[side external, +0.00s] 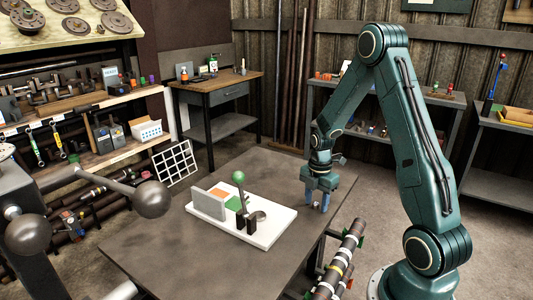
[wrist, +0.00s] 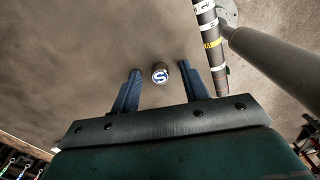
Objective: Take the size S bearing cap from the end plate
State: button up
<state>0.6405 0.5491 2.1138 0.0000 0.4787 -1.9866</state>
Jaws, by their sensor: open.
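The size S bearing cap (wrist: 160,76) shows in the wrist view as a small round dark piece with a white face and a blue letter S. It lies between the two blue fingers of my gripper (wrist: 160,67), with a gap on both sides. My gripper (side external: 317,205) is open and points down over the right part of the grey table (side external: 150,250) in the side view. I cannot make out the cap in the side view. A white base (side external: 262,236) with an upright grey plate (side external: 208,204) and a green-knobbed lever (side external: 238,176) stands left of my gripper.
A banded dark shaft (side external: 340,265) runs beside the table's right edge and shows close to my right finger in the wrist view (wrist: 208,40). A lever with a ball (side external: 152,199) reaches over the table's left side. The table's front is bare.

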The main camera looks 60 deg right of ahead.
aim_at(316, 203)
grip_shut()
jog(key=shift+r, duration=0.15)
notch_tip(316, 203, up, 20)
dwell(0.9)
dwell(0.4)
